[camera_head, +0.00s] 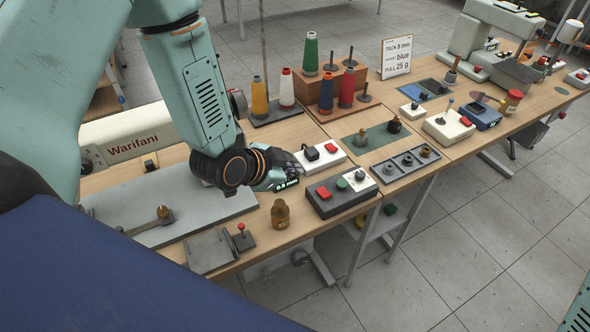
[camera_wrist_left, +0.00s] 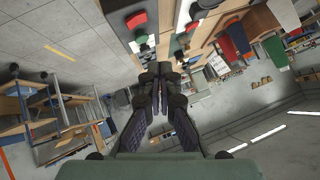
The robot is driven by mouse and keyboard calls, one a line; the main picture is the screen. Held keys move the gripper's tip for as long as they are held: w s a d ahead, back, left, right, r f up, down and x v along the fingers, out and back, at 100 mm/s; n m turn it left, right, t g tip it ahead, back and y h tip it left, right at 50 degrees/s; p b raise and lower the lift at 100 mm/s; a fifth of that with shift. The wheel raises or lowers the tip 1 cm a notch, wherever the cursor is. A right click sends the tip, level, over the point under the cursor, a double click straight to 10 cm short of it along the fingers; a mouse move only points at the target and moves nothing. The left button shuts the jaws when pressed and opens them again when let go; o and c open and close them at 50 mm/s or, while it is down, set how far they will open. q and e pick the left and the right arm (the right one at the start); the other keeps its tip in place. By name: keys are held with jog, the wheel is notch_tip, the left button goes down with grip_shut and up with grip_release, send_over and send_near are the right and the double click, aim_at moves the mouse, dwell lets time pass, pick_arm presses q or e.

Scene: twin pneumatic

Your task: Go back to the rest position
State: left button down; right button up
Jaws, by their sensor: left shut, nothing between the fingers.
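My left arm comes in from the left in the head view and reaches over the workbench (camera_head: 290,232). A teal piece of my own body shows at the lower right edge of the head view; my right gripper is not seen.
Near my left wrist are a control box (camera_head: 340,194) with buttons, a white box with a red switch (camera_head: 320,157) and a small brown bottle (camera_head: 280,214). Thread spools (camera_head: 311,55) stand behind. Floor at lower right is clear.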

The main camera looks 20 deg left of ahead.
pick_arm(q)
jog(key=shift+w+f, duration=0.15)
jog(key=shift+w, duration=0.05)
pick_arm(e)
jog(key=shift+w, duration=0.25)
pick_arm(q)
jog(key=s+f+n+g+y+b, duration=0.1)
jog(key=s+f+n+g+b, duration=0.3)
jog(key=s+f, duration=1)
jog(key=s+a+f+n+g+y+b, duration=0.1)
jog(key=s+f+n+g+b, duration=0.4)
jog(key=s+f+b, duration=0.5)
jog(key=s+f+y, duration=0.1)
jog(key=s+f, duration=0.3)
jog(key=s, duration=0.2)
jog(key=shift+s+a+n+b, duration=0.2)
jog(key=shift+s+n+b, duration=0.1)
jog(key=shift+s+b, duration=0.1)
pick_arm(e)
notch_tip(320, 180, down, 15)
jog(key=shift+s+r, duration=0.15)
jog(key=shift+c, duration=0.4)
